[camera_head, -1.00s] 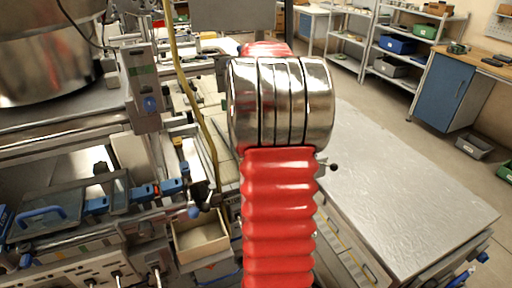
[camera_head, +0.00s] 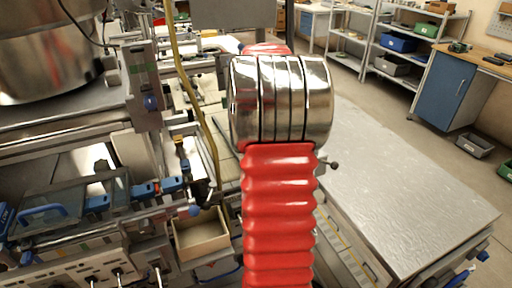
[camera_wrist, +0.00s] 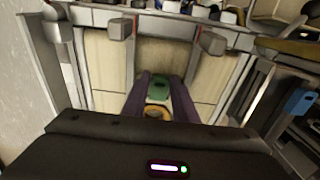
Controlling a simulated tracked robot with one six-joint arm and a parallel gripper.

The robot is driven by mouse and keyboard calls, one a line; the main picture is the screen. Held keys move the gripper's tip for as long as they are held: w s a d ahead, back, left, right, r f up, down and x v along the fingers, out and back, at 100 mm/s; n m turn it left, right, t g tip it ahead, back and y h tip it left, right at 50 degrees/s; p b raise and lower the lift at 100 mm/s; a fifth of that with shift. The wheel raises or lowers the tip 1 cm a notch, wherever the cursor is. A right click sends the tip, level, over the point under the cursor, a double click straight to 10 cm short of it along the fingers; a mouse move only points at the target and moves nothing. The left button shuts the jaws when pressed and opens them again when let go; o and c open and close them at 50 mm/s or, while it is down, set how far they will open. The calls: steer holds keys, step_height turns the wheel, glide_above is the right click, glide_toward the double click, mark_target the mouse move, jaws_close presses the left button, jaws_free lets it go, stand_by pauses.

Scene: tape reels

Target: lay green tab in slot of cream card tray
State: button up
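In the wrist view my gripper (camera_wrist: 160,92) points down with two dark purple fingers close together. A small green piece (camera_wrist: 158,86), which looks like the green tab, sits between the fingertips with both fingers against its sides. A yellow-orange rounded piece (camera_wrist: 155,111) shows between the fingers nearer the palm; I cannot tell whether it is joined to the green one. Beyond the fingertips lies a cream surface (camera_wrist: 110,58) divided by grey bars, perhaps the cream card tray. No slot can be made out. In the head view my arm hides the gripper.
Grey metal bars with blocky ends (camera_wrist: 121,29) stand around the cream surface. In the head view an open cream box (camera_head: 201,238) sits left of my arm, beside machinery with a yellow hose (camera_head: 186,85). A bare metal tabletop (camera_head: 400,185) lies to the right.

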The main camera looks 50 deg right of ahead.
steer(key=shift+o, duration=1.2)
step_height(320, 180, up, 13)
steer(key=shift+s, duration=0.15)
stand_by(0.8)
